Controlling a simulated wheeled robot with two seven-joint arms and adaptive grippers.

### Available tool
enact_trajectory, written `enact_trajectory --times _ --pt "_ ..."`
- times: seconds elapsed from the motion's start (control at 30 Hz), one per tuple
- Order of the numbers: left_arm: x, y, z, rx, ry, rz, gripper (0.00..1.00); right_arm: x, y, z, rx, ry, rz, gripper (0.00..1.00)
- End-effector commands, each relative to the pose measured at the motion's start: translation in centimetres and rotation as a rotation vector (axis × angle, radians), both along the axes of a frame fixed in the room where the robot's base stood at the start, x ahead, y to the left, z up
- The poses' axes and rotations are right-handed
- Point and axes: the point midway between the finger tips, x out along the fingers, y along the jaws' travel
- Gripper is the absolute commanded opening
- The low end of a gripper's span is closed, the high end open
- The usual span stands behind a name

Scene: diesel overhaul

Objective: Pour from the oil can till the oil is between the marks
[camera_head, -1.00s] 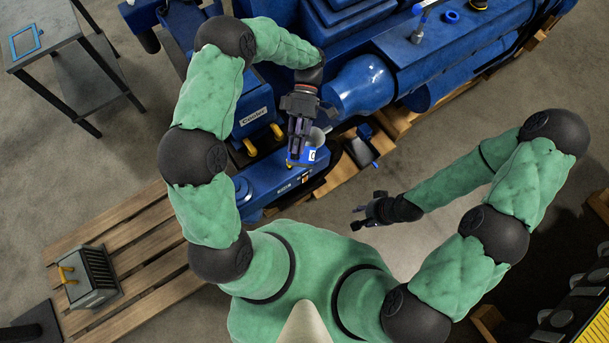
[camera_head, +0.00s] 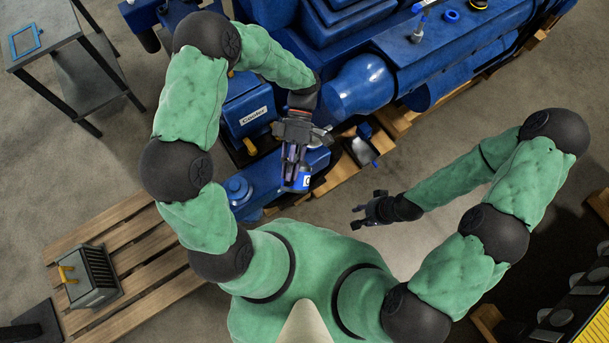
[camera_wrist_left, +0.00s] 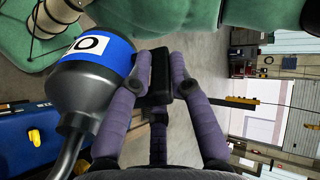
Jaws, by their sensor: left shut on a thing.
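The oil can (camera_head: 299,182) has a blue label with a white patch. In the left wrist view it is a dark, rounded can (camera_wrist_left: 82,92) with a bent spout (camera_wrist_left: 68,150). My left gripper (camera_head: 293,166) is shut on the can's black handle; its purple fingers (camera_wrist_left: 160,78) close around it in the left wrist view. The can hangs over or beside the blue housing (camera_head: 262,178) below the cooler. The oil level and its marks are not visible. My right gripper (camera_head: 360,216) is empty, its fingers spread, away from the engine.
The blue engine (camera_head: 440,60) fills the top. The box labelled Cooler (camera_head: 248,108) stands left of my left gripper. A grey, tray-like part (camera_head: 361,150) lies to the right. A pallet (camera_head: 120,260) with a grey crate (camera_head: 90,276) is lower left. Open floor surrounds my right gripper.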

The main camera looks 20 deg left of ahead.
Motion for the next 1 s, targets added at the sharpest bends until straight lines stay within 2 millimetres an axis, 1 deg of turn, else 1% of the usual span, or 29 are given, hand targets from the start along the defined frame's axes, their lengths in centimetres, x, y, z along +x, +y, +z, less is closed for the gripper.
enact_trajectory --times 0.13,0.47,0.7,0.9,1.0 --pt "-0.8 -0.1 0.0 0.000 0.000 0.000 0.00 0.0 0.0 0.0 0.000 0.000 0.000 0.40" --pt "-0.9 -0.1 -0.1 0.001 -0.009 0.000 0.00 0.0 0.0 -0.1 0.000 0.000 0.000 0.40" --pt "-2.2 -0.2 -2.6 0.020 -0.160 -0.001 0.00 0.0 0.0 -0.9 0.000 0.000 0.000 0.40" --pt "-2.6 -0.3 -3.7 0.029 -0.230 0.000 0.00 0.0 0.0 -1.2 0.000 0.000 0.000 0.40" --pt "-2.9 -0.3 -4.8 0.035 -0.288 -0.001 0.00 0.0 0.0 -1.9 0.000 0.000 0.000 0.40"
